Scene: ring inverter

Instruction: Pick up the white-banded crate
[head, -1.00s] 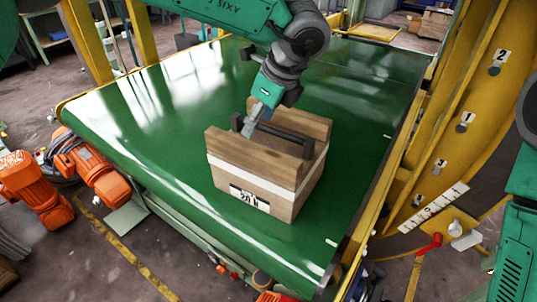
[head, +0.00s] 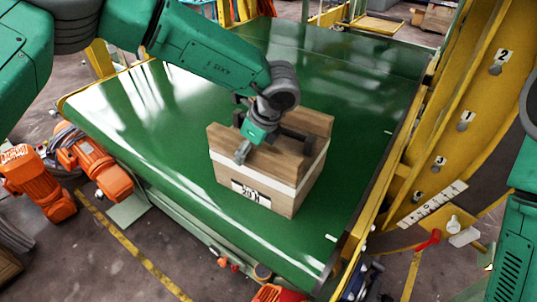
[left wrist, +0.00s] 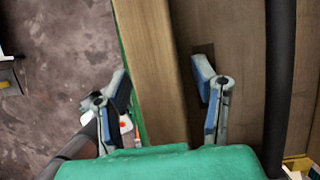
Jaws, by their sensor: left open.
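The white-banded crate (head: 272,170) is a wooden box with a white stripe and a printed label, upright on the green belt (head: 160,110). Its front and back walls rise higher, with a dark bar between them. My left gripper (head: 244,150) is open at the top of the crate's front wall. In the left wrist view, the left gripper (left wrist: 163,95) has one finger outside that wall (left wrist: 150,60) and the other over the crate's inner side, with gaps showing. The dark bar (left wrist: 280,80) runs along the right there. My right gripper is out of view.
Orange motors (head: 95,165) stand on the floor left of the belt. A yellow frame with numbered marks (head: 470,110) rises on the right. The belt is bare around the crate. A red-handled lever (head: 430,240) is at lower right.

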